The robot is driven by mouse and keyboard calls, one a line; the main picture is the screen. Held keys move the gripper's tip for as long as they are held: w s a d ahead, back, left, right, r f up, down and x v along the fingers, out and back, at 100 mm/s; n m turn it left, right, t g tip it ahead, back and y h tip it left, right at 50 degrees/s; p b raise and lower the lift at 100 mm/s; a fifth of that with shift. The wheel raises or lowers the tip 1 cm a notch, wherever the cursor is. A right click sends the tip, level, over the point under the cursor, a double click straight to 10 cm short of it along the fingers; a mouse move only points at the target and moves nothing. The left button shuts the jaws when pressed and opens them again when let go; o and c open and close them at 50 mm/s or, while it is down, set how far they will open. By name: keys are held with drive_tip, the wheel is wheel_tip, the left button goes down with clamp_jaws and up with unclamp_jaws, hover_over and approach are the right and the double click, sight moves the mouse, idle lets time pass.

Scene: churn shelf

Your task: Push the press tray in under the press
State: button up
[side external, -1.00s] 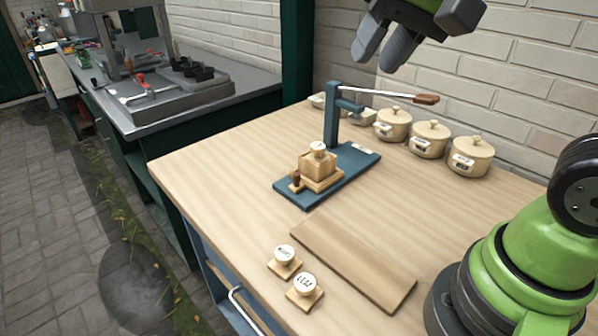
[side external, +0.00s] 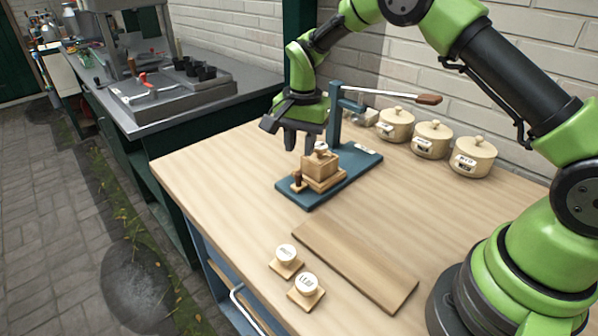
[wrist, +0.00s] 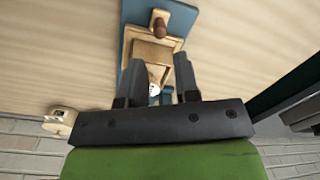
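The press (side external: 333,112) is a blue post with a long lever and wooden handle, standing on a blue base plate (side external: 298,200). The wooden press tray (side external: 326,186) lies on the base plate in front of the post, with a brown peg (side external: 296,178) at its near end. A wooden box mould (side external: 320,170) sits on the tray, with a white-topped knob (wrist: 154,89) on it. My gripper (side external: 299,150) points down above the mould, beside the post. Its fingers are apart, and in the wrist view (wrist: 158,60) the knob shows between them. I cannot tell if they touch anything.
Several lidded pots (side external: 432,140) line the wall behind the press. Two round stamps (side external: 286,255) and a flat wooden board (side external: 355,263) lie nearer the front edge. The tabletop (side external: 225,165) left of the base is clear.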

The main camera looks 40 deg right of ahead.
sight(299, 173)
wheel_tip(299, 173, down, 7)
drive_tip(key=shift+w+a+f, duration=0.1)
drive_tip(key=shift+f, duration=0.1)
clamp_jaws()
